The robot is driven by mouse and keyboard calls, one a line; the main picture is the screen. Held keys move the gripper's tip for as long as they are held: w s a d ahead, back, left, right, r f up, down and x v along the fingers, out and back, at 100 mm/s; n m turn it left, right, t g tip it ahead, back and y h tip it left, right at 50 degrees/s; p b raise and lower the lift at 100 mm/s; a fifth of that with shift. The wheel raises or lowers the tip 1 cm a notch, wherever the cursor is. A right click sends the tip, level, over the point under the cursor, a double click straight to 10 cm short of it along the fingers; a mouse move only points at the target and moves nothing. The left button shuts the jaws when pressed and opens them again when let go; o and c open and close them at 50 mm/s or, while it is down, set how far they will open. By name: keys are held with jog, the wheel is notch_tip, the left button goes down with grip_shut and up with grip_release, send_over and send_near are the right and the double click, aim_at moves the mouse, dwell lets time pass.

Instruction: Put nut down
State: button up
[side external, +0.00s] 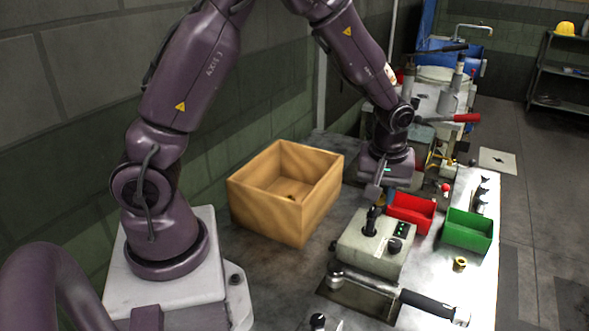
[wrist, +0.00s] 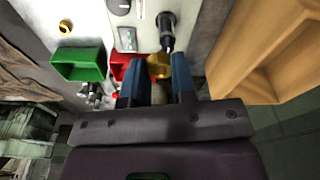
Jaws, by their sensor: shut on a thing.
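A brass-coloured nut (wrist: 159,65) shows between the two blue fingers of my gripper (wrist: 154,75) in the wrist view, and the gripper is shut on it. In the side view my gripper (side external: 385,187) is above the table, by the back of the grey control box, and the held nut cannot be made out there. A second brass nut (side external: 460,264) lies on the light table top in front of the green bin; it also shows in the wrist view (wrist: 65,26).
A green bin (side external: 468,232) and a red bin (side external: 411,212) stand right of my gripper. The control box (side external: 365,243) with an upright black stick is close below. An open wooden box (side external: 265,212) stands left. A long-handled tool (side external: 430,303) lies in front.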

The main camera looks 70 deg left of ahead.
aim_at(315, 189)
jog(key=s+a+n, duration=0.1)
jog(key=s+a, duration=0.2)
jog(key=a, duration=0.1)
jog(key=s+a+r+n, duration=0.1)
jog(key=s+a+n, duration=0.1)
jog(key=s+a, duration=0.1)
jog(key=s+a+r+n, duration=0.1)
jog(key=s+a, duration=0.2)
jog(key=a, duration=0.1)
jog(key=shift+a+n+g, duration=0.3)
jog(key=shift+n, duration=0.1)
jog(key=s+a+f+n, duration=0.25)
jog(key=s+n, duration=0.35)
jog(key=s, duration=0.7)
jog(key=shift+g, duration=0.4)
jog(key=w+a+f, duration=0.2)
jog(key=w+a, duration=0.1)
jog(key=w+a+f, duration=0.2)
jog(key=a+f, duration=0.1)
jog(key=w+a+f, duration=0.3)
jog(key=a, duration=0.1)
jog(key=shift+w, duration=0.3)
jog(key=shift+w+a+f, duration=0.1)
jog(key=shift+a+f, duration=0.15)
jog(key=shift+f, duration=0.1)
jog(key=shift+w+f, duration=0.1)
jog(key=shift+f, duration=1.5)
